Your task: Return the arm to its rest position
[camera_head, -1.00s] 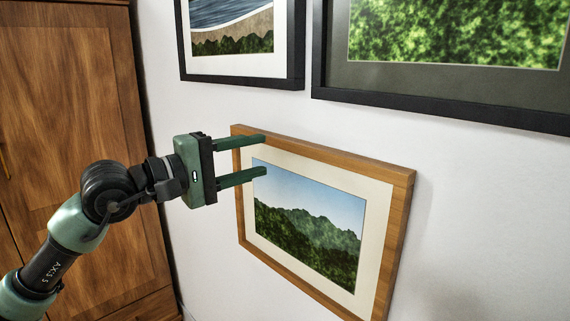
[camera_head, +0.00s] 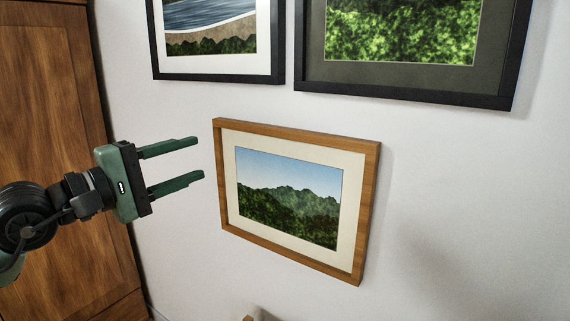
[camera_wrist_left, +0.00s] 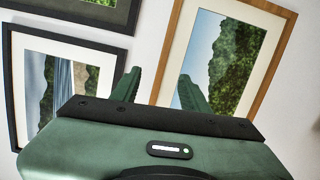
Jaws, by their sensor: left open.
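My left gripper (camera_head: 201,157) comes in from the left in the head view, with its two green fingers apart and nothing between them. It is left of the wooden-framed picture (camera_head: 290,200), with a gap showing between the fingertips and the frame. That picture hangs on the white wall and shows green hills under a blue sky. In the left wrist view the open green fingers (camera_wrist_left: 160,92) point toward the wall, and the wooden-framed picture (camera_wrist_left: 228,62) is beyond them at the upper right. My right gripper is not in view.
Two black-framed pictures hang above, one at the upper left (camera_head: 217,76) and one at the upper right (camera_head: 400,92). A wooden wardrobe (camera_head: 50,90) stands at the left behind my arm. The wall right of the wooden frame is bare.

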